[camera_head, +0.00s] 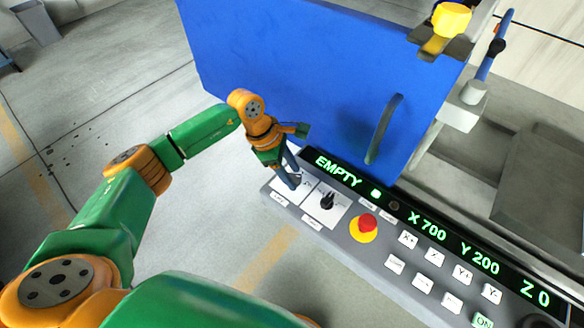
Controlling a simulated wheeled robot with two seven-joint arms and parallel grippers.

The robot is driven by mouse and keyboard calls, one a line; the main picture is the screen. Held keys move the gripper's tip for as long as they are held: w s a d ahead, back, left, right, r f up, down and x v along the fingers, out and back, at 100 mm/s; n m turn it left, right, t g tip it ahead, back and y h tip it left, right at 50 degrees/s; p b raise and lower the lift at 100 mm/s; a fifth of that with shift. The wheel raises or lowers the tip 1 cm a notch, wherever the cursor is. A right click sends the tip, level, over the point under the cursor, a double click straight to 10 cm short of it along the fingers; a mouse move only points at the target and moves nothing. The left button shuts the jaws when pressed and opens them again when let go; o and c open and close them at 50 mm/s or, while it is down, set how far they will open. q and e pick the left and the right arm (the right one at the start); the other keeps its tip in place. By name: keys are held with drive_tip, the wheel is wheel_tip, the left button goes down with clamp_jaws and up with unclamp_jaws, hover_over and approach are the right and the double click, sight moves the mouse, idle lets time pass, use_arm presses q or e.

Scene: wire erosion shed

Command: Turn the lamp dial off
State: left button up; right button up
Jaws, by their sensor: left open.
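The control panel (345,240) has two dials on white plates at its left end. One dial (327,201) is black and stands clear on its plate. The other plate (282,186), at the far left, is partly covered by my left gripper, so its dial is mostly hidden. The small labels are too blurred to tell surely which dial is the lamp one. My left gripper (290,166) is open, its fingers reaching down over the far left plate. I cannot tell whether they touch a dial there. My right gripper is not in view.
A red emergency button (367,223) on a yellow base sits right of the dials, followed by several white keys. The display (430,230) reads EMPTY, X 700, Y 200, Z 0. A blue door (310,60) with a grey handle (384,130) stands behind the panel.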

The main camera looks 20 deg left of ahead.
use_arm(q)
drive_tip(key=shift+w+f, duration=0.3)
drive_tip(key=shift+s+r, duration=0.15)
clamp_jaws()
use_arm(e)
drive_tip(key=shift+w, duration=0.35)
use_arm(q)
drive_tip(key=shift+n, duration=0.3)
drive_tip(key=n+t, duration=0.1)
drive_tip(key=n, duration=0.1)
drive_tip(key=shift+s+n, duration=0.1)
drive_tip(key=shift+n, duration=0.2)
drive_tip(key=n+t, duration=0.1)
drive_tip(key=n, duration=0.1)
drive_tip(key=shift+d+n+y, duration=0.1)
drive_tip(key=shift+n+y, duration=0.3)
drive_tip(key=shift+s+n+t+y, duration=0.1)
drive_tip(key=shift+n+t+y, duration=0.3)
drive_tip(key=shift+n, duration=0.8)
drive_tip(key=shift+d+n+t+y+b, duration=0.15)
drive_tip(key=shift+n+y+b, duration=0.15)
drive_tip(key=shift+n, duration=0.5)
drive_tip(key=shift+n+t+y+b, duration=0.15)
drive_tip(key=shift+n+y+b, duration=0.15)
drive_tip(key=shift+n, duration=0.5)
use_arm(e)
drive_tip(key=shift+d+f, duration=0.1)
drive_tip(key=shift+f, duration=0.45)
use_arm(q)
drive_tip(key=shift+n, duration=0.3)
